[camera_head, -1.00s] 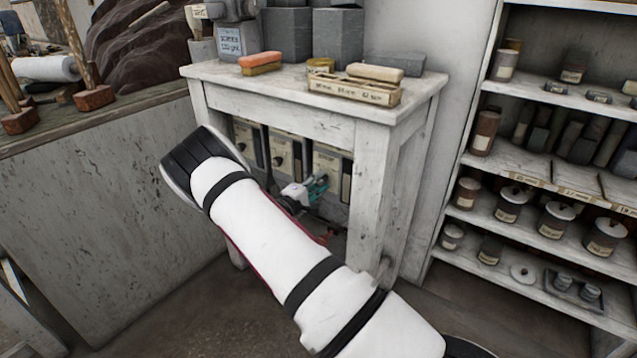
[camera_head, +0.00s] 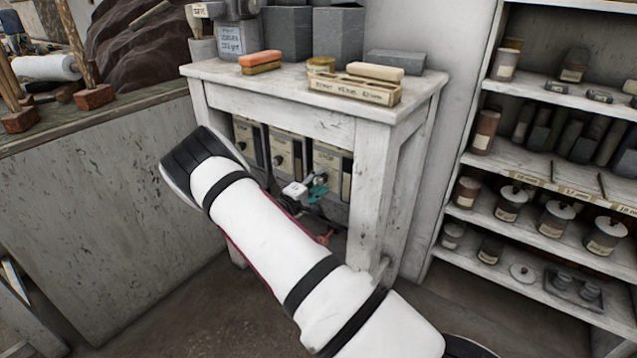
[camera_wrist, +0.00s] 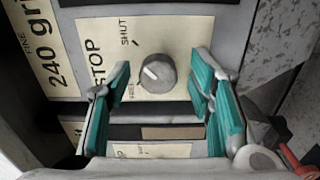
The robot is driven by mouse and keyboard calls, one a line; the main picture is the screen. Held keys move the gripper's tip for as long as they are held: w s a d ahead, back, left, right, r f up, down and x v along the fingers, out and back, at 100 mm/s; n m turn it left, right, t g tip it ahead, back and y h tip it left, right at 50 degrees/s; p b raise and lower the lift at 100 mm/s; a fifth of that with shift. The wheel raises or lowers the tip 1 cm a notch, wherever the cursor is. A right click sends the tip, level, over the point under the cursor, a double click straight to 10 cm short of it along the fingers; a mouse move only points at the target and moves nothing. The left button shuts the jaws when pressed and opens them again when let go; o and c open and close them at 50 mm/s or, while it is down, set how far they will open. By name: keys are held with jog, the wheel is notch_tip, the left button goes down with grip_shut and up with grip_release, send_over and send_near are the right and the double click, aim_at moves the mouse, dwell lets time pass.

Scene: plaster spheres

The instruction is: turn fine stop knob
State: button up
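In the wrist view, the fine stop knob (camera_wrist: 156,73) is a round grey knob with a pale pointer line. It sits on a cream label reading "STOP", "SHUT" and "FREE", beside a "240 grit FINE" label (camera_wrist: 37,45). My gripper (camera_wrist: 162,84) is open, with one teal-padded finger on each side of the knob and visible gaps between. Nothing is held. In the head view, my gripper (camera_head: 317,190) is small and partly hidden by my arm, in front of the labelled panels under the white table; the knob there is hard to single out.
The white table (camera_head: 280,92) stands over the panels, its front right leg (camera_head: 367,190) close to my gripper. Other knobbed panels (camera_head: 285,152) lie to the left. A shelf unit (camera_head: 545,180) with jars stands at right. A reddish-orange object (camera_wrist: 297,160) shows at lower right.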

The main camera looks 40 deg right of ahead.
jog(key=v, duration=1.2)
dwell(0.3)
